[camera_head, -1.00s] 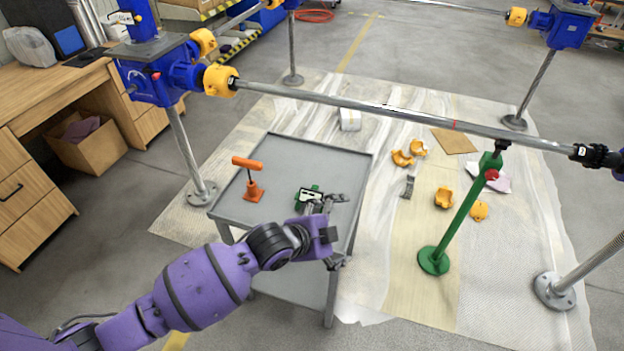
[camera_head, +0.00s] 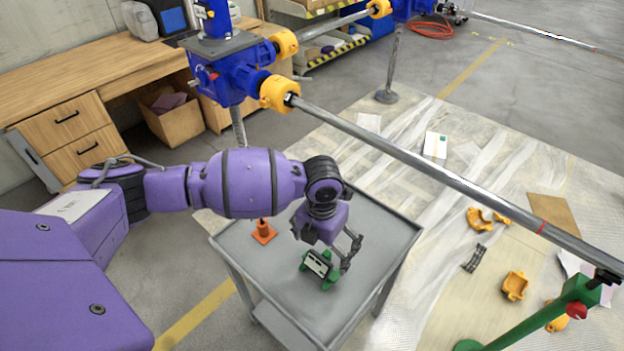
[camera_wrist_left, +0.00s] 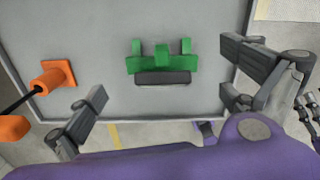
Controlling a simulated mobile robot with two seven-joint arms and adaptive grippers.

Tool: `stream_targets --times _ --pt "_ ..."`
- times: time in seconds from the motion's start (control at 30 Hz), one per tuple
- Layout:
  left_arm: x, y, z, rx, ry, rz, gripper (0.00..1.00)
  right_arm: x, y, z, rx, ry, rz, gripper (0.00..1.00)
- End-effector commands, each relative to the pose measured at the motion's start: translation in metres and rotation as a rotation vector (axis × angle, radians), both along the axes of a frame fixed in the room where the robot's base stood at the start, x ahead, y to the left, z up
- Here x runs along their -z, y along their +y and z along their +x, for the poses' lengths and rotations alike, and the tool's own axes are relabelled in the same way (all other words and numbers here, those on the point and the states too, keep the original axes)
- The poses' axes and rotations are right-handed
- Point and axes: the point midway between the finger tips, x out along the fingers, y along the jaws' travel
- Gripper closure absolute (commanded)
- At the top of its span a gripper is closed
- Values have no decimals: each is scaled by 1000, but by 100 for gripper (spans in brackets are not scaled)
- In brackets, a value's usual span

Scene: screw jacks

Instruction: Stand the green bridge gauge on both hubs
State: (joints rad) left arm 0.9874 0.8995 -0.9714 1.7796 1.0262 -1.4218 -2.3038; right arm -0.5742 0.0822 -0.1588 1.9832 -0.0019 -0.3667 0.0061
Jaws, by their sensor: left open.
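The green bridge gauge (camera_head: 320,267) stands on the grey cart top, with a dark plate along one side. In the left wrist view, the gauge (camera_wrist_left: 162,62) lies ahead of and between the spread fingers. My left gripper (camera_head: 329,252) is open and empty, just above the gauge, fingers pointing down; no contact shows. Which parts are the hubs is unclear.
An orange stand (camera_head: 264,232) sits on the cart (camera_head: 385,237) left of the gauge, partly behind my arm. A green post (camera_head: 535,317) supports the shaft at right. Yellow coupling pieces (camera_head: 515,286) lie on the floor sheet. A wooden desk (camera_head: 95,95) stands at left.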

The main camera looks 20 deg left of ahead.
Motion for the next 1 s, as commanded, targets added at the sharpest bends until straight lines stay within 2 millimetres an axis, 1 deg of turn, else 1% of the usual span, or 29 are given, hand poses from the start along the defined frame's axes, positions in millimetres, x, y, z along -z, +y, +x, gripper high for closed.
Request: stream_targets --times 0.03,0.1,0.2,0.33,0.4,0.53,0.63,0.73,0.83,1.0 --pt "-2 2 -2 63 12 11 0 -1 0 3 -2 -6 0 60" --pt "-2 5 -5 131 23 23 0 -2 0 6 -5 -11 -2 60" --pt "2 5 -5 176 25 26 0 -1 1 4 -6 -7 0 60" --pt "16 5 -5 182 25 26 0 5 5 -12 4 22 8 60" --pt "24 4 -5 181 24 24 0 8 5 -17 7 32 10 60" --pt "39 2 -3 182 23 24 0 5 4 -11 7 22 9 60" --pt "55 -1 -1 179 24 24 0 0 3 -3 5 7 7 60" --pt "69 0 -1 180 23 25 0 -1 3 -1 3 2 7 60" --pt "76 0 -1 180 22 25 0 0 3 -1 3 3 6 60" --pt "77 0 -1 180 21 24 0 0 2 -3 0 6 3 60"
